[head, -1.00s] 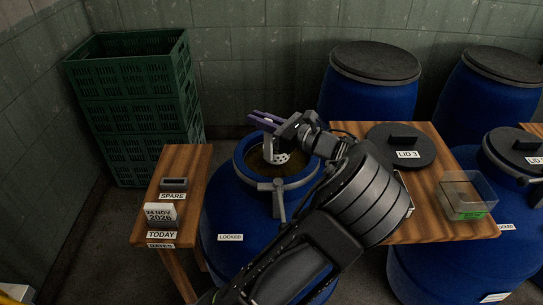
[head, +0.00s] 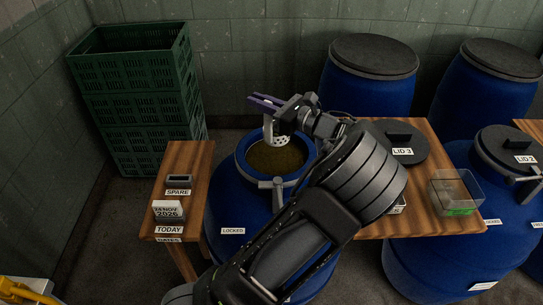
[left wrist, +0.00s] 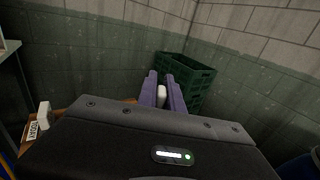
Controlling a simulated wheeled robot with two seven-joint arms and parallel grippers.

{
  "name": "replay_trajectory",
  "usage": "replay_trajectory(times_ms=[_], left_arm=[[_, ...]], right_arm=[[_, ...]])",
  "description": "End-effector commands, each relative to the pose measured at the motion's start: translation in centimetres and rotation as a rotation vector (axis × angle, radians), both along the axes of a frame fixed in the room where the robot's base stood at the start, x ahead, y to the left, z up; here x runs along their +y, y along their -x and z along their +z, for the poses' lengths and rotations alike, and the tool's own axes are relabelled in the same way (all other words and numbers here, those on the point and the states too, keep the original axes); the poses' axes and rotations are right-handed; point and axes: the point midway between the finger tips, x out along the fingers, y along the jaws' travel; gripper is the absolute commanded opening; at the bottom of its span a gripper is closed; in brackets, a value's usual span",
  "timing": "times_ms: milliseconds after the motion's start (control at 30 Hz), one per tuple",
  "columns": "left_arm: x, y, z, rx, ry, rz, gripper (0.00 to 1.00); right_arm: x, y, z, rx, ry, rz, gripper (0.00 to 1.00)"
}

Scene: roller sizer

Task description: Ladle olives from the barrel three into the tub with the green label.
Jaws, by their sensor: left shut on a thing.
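My left gripper (head: 266,102) is shut on the pale ladle, with its purple fingers above the open barrel. The ladle's perforated cup (head: 280,141) hangs over the far part of the barrel mouth; I cannot tell whether it holds olives. In the left wrist view, the pale handle (left wrist: 161,96) shows between the fingers (left wrist: 163,92). The open blue barrel (head: 228,205) has a brownish-green fill (head: 272,158) and a "LOCKED" label. The clear tub with a green label (head: 468,188) stands on the wooden table to the right. My right gripper is not in view.
A lid marked "LID 3" (head: 400,157) lies on the wooden table (head: 400,228), left of the tub. A side stand (head: 190,155) holds date and spare blocks. Green crates (head: 125,70) are stacked behind. Another barrel with "LID 2" (head: 510,146) stands right.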

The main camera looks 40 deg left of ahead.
Motion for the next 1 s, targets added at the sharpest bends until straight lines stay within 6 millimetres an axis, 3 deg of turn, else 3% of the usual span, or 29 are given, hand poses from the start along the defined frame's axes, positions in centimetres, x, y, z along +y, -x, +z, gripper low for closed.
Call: replay_trajectory(times_ms=[467, 633, 767, 867, 1000], left_arm=[[-0.1, 0.0, 0.0, -0.001, 0.0, -0.003, 0.0], [-2.0, -0.6, -0.1, 0.001, 0.001, -0.062, 0.0], [-6.0, -1.6, -0.3, 0.001, 0.002, -0.188, 0.0], [-10.8, -2.5, -0.7, 0.002, 0.003, -0.339, 0.0], [-18.9, -2.8, -1.5, 0.003, 0.002, -0.605, 0.0]], right_arm=[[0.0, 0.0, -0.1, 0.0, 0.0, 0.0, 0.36], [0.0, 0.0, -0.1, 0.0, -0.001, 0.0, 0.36], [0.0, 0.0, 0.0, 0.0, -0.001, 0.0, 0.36], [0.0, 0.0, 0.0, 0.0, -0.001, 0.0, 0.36], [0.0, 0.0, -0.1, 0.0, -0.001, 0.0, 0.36]])
